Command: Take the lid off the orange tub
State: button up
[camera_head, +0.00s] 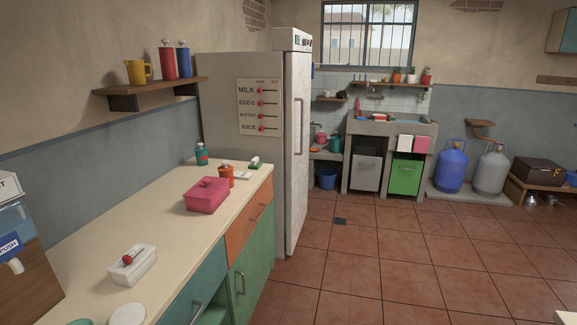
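No other tub on the counter looks orange, and I cannot tell for certain which of these two is the orange tub. My gripper is not in view.
A teal bottle (202,155) and a green-and-white item (255,163) stand near the counter's far end. A dispenser (20,240) is at left. Tiled floor (390,270) is open at right; the fridge (297,130) stands beyond.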

aim_at(225, 167)
jog(key=i+l, duration=0.1)
jog(key=i, duration=0.6)
jog(key=i+l+z, duration=0.1)
jog(key=i, duration=0.6)
jog(key=i+l+u, duration=0.1)
jog(key=i+u, duration=0.3)
jog(key=i+l+u, duration=0.1)
jog(key=u, duration=0.25)
jog(key=i+l+u, duration=0.25)
jog(key=u, duration=0.15)
jog(key=i+l+u, duration=0.2)
jog(key=l+u, duration=0.15)
